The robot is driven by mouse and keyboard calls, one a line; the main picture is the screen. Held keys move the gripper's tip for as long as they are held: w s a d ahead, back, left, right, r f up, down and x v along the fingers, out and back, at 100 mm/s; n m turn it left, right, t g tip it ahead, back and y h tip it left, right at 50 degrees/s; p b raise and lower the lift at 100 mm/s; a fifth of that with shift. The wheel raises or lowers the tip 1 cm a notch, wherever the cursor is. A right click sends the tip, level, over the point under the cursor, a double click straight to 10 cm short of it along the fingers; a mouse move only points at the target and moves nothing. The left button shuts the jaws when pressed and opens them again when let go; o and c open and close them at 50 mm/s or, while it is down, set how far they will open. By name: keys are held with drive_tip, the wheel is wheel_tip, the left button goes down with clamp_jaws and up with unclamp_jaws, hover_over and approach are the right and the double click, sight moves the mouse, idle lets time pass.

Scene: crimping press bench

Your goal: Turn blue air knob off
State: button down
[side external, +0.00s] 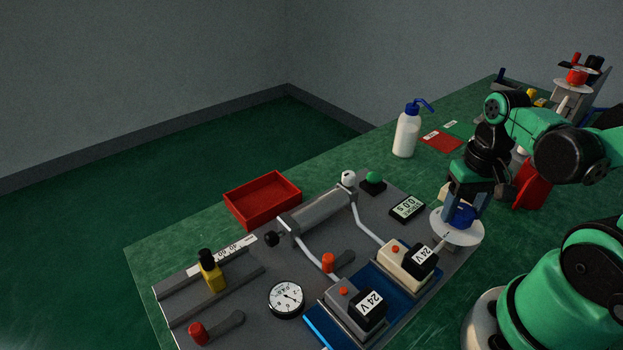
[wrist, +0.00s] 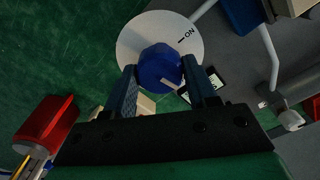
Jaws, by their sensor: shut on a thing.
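The blue air knob (wrist: 160,68) sits on a round white dial plate (wrist: 135,33) marked "ON". In the wrist view a pale pointer mark on the knob is at its lower right, away from the ON mark. My gripper (wrist: 163,78) is shut on the knob, one finger on each side. In the side external view the knob (side external: 462,215) shows under my gripper (side external: 463,208), above the white plate (side external: 465,236). Other markings on the plate are hidden or too small to read.
Left of the knob are 24 V valve blocks (side external: 408,262), a digital display (side external: 407,208), a cylinder (side external: 318,213) and a gauge (side external: 286,298). A red tray (side external: 262,198) and a white bottle (side external: 406,133) stand farther back.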

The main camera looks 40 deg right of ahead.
sight(462, 209)
drive_tip(key=shift+m, duration=1.1)
drive_tip(key=shift+c, duration=1.4)
unclamp_jaws()
drive_tip(key=shift+r, duration=2.8)
drive_tip(key=shift+w, duration=0.1)
